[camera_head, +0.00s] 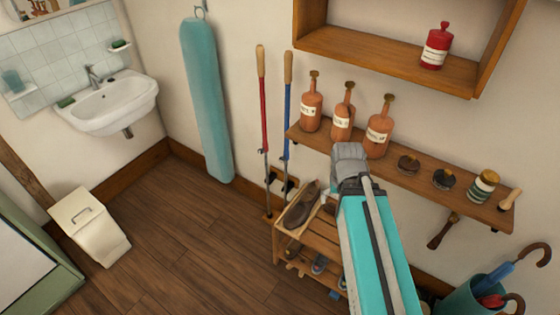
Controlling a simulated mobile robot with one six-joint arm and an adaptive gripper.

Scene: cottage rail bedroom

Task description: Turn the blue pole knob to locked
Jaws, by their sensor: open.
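The blue pole (287,112) stands upright against the wall, with a wooden grip on top and a thin grey lower shaft. A small dark knob or clamp (286,157) shows where the blue tube ends; its setting is too small to read. My gripper (328,201) is open and mostly hidden beneath my grey and teal arm. It appears to the right of the blue pole and lower than the knob in the picture, apart from the pole, near the shoe on the rack.
A similar red pole (264,112) stands just left. A brown shoe (300,206) rests on the wooden rack (312,238). A shelf (408,178) with several bottles (311,112) and jars juts out at right. An ironing board (207,100) hangs left; open floor (195,240) lies front left.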

